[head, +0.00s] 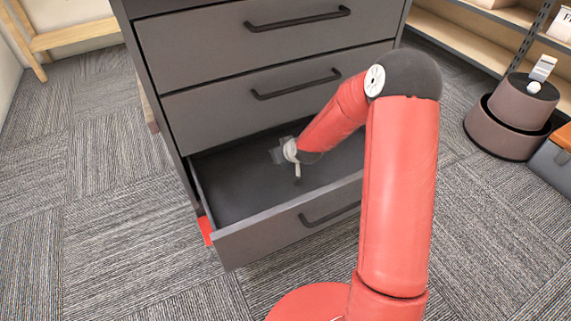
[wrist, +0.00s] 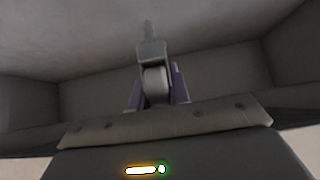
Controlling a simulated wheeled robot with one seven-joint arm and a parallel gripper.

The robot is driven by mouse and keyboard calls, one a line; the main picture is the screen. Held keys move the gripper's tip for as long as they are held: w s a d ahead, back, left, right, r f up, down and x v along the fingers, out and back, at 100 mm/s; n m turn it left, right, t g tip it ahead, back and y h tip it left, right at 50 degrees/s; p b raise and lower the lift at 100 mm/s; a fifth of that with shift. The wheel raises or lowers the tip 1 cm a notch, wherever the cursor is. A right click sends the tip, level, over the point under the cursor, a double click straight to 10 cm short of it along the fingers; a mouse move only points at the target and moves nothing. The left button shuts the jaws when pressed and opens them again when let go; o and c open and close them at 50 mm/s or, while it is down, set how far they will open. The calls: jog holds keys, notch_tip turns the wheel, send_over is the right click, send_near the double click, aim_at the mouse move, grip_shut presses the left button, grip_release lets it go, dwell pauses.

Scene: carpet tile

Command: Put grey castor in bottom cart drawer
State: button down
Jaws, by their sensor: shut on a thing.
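The grey castor (wrist: 153,76) is upright in the wrist view, with a thin stem, a grey housing and a rounded wheel. My gripper (wrist: 158,88), with purple fingers on both sides of it, is shut on the castor. In the head view, my gripper (head: 284,154) is inside the open bottom cart drawer (head: 250,231), toward its back middle. The drawer's dark floor looks otherwise empty. I cannot tell whether the castor touches the floor.
Two shut drawers with black handles are above on the cart (head: 200,55). A brown round stool (head: 508,130) at right carries a small pale object (head: 542,68). A grey-and-orange box (head: 553,160) is beside it. Shelves (head: 480,40) stand behind. Carpet at left is clear.

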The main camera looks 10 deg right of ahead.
jog(key=shift+f, duration=2.1)
jog(key=shift+f+b, duration=0.1)
jog(key=shift+b, duration=0.2)
jog(key=shift+f, duration=0.15)
jog(key=c, duration=1.3)
grip_release()
